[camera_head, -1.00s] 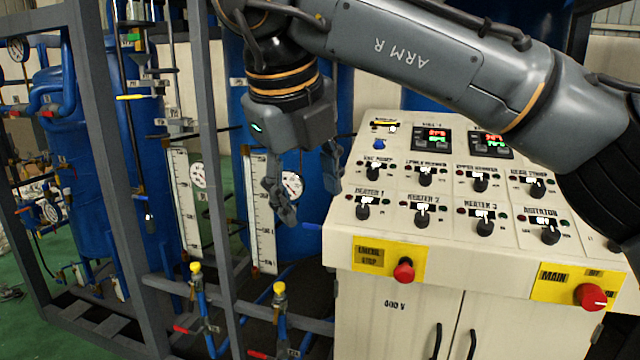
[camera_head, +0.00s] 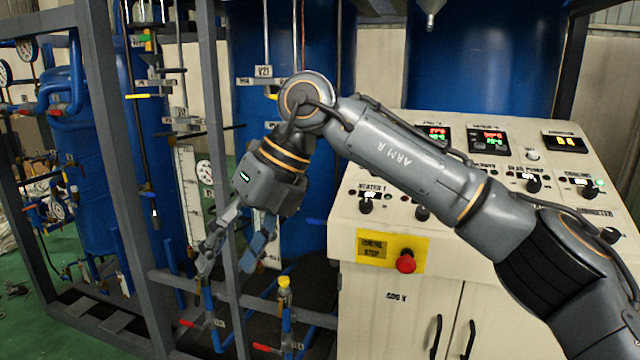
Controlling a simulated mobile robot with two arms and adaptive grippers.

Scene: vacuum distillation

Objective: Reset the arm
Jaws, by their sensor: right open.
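My right arm (camera_head: 405,160), marked "ARM R", reaches in from the lower right across the front of the control panel (camera_head: 340,212). Its wrist bends down and to the left. My right gripper (camera_head: 230,258) hangs left of the panel, in front of the grey frame and the blue vessels. Its two fingers are spread apart with nothing between them. The arm hides part of the panel's knobs and its right front. My left gripper is not in view.
A grey frame post (camera_head: 216,150) stands close behind the gripper. A red stop button (camera_head: 405,261) sits on the panel front. Green floor (camera_head: 30,330) shows at lower left.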

